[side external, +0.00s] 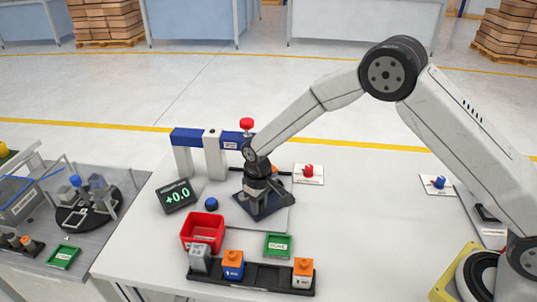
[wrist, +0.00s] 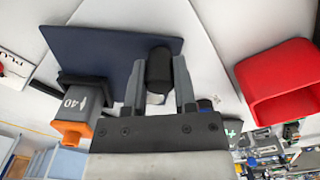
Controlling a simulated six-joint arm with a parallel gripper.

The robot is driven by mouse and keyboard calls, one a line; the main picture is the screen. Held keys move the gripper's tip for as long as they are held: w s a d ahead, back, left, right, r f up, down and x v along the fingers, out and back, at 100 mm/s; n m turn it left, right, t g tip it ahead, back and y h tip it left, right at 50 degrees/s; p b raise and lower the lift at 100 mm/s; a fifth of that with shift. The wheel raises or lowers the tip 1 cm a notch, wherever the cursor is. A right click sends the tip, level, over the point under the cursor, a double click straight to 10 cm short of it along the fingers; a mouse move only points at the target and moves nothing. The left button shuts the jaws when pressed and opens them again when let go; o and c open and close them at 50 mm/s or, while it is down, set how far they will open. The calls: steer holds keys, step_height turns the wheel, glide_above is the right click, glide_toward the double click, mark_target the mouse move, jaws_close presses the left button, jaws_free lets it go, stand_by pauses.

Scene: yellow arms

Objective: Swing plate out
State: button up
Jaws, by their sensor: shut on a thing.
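The plate (side external: 270,209) is a dark blue flat piece on the white table, below my gripper (side external: 261,191) in the side view. In the wrist view the plate (wrist: 105,50) fills the upper left. A black upright knob (wrist: 159,68) stands at the plate's edge, between the fingers of my gripper (wrist: 158,75). My gripper is shut on this knob. In the side view the fingers and arm hide the knob and part of the plate. A grey block with an orange end (wrist: 80,108), marked 40, is beside the plate.
A blue-topped stand (side external: 187,137) with a red knob (side external: 246,123) is just behind. A readout (side external: 177,195) showing +0.0 and a red bin (side external: 203,230) are at left. A black rack (side external: 262,278) with orange-topped blocks is in front. The table's right middle is mostly clear.

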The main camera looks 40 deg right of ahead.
steer(key=shift+a, duration=0.25)
steer(key=shift+w+a, duration=0.1)
steer(key=shift+a, duration=0.65)
steer(key=shift+w+a, duration=0.1)
steer(key=shift+a, duration=0.15)
steer(key=shift+w+a, duration=0.3)
steer(key=shift+a, duration=0.35)
steer(key=shift+w+a, duration=0.1)
steer(key=shift+a, duration=0.05)
stand_by(0.4)
steer(key=shift+w+a, duration=0.5)
steer(key=shift+a, duration=0.15)
steer(key=shift+w+a, duration=0.1)
steer(key=shift+a, duration=0.15)
steer(key=shift+o, duration=0.3)
